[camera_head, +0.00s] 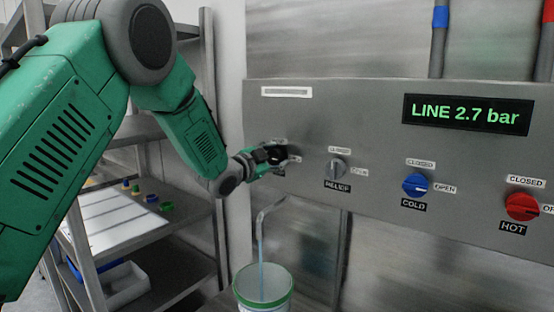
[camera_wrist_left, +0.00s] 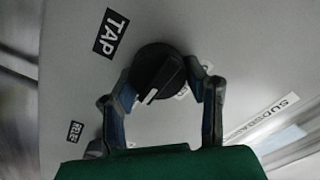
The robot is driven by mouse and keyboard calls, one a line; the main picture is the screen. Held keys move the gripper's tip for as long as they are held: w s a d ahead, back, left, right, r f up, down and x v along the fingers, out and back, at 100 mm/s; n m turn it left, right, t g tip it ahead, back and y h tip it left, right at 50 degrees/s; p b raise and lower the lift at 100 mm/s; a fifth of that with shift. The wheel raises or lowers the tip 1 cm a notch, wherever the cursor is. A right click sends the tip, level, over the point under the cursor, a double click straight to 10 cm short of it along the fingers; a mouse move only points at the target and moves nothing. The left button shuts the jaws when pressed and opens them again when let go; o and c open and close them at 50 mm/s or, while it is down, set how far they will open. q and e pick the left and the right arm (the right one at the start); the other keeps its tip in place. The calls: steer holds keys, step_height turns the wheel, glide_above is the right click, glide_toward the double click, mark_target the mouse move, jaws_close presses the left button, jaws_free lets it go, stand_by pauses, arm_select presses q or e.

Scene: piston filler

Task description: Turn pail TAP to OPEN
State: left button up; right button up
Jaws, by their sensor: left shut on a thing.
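The TAP knob is a round black knob on the grey panel, seen in the left wrist view (camera_wrist_left: 158,72) beside a black TAP label (camera_wrist_left: 111,33). My left gripper (camera_wrist_left: 165,88) has its fingers on both sides of the knob and is shut on it. In the head view my left gripper (camera_head: 275,156) reaches the panel's left part and hides most of the knob. A pail (camera_head: 263,289) with a green rim stands below the spout (camera_head: 268,210), and a thin bluish stream runs down into it. My right gripper is not in view.
The panel (camera_head: 380,150) also carries a grey RELIEF knob (camera_head: 336,168), a blue COLD knob (camera_head: 415,185) and a red HOT knob (camera_head: 521,206). A display (camera_head: 468,114) reads LINE 2.7 bar. Shelves (camera_head: 120,225) with small coloured items stand at left.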

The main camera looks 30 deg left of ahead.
arm_select(q)
steer(key=shift+a+f, duration=0.1)
steer(key=shift+f, duration=0.2)
steer(key=o, duration=1.2)
steer(key=shift+c, duration=0.2)
steer(key=shift+a, duration=0.15)
steer(key=s+a, duration=0.1)
steer(key=s, duration=1.1)
steer(key=shift+f, duration=0.15)
